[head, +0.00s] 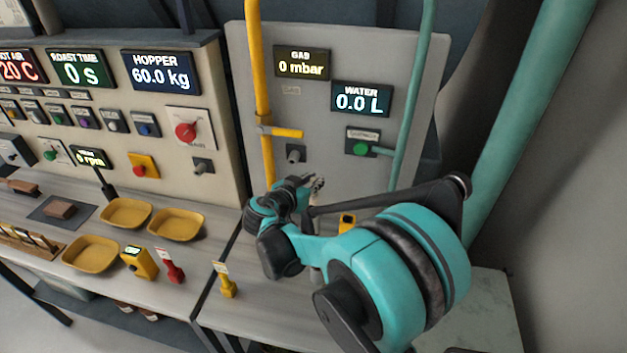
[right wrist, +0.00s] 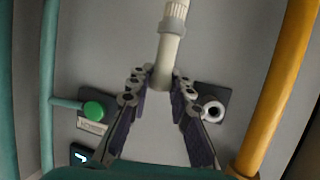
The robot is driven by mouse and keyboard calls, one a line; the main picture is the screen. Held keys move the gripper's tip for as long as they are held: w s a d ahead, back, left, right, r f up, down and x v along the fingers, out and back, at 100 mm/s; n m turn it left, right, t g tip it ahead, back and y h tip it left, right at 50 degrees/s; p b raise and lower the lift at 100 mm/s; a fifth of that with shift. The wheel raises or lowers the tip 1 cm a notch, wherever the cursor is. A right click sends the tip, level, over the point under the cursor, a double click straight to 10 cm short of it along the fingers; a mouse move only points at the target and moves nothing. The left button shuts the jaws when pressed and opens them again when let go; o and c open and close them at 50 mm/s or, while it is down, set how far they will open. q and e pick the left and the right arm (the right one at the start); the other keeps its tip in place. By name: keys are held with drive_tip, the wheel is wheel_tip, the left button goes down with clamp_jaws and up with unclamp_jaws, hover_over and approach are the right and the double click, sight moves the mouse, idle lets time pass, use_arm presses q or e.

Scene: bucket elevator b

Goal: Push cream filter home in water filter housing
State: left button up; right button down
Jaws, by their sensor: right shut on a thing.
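My right gripper (right wrist: 160,82) is shut on the cream filter (right wrist: 167,52), a pale cylinder with a grey collar and a ribbed end that runs out of the top of the right wrist view. My left gripper is not in view.
The grey panel (head: 335,104) carries a yellow pipe (head: 256,60), teal pipe (head: 412,95), green button (head: 361,148) and grey round fitting (head: 294,154). Yellow trays (head: 176,224) and a yellow tagged item (head: 226,284) stand to the left. A large teal pipe (head: 525,95) rises at right.

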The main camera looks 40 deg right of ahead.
sight(312, 200)
drive_tip(key=shift+f+b, duration=3.15)
drive_tip(key=shift+f, duration=0.55)
drive_tip(key=c, duration=1.3)
unclamp_jaws()
drive_tip(key=shift+r, duration=0.1)
drive_tip(key=v, duration=1.2)
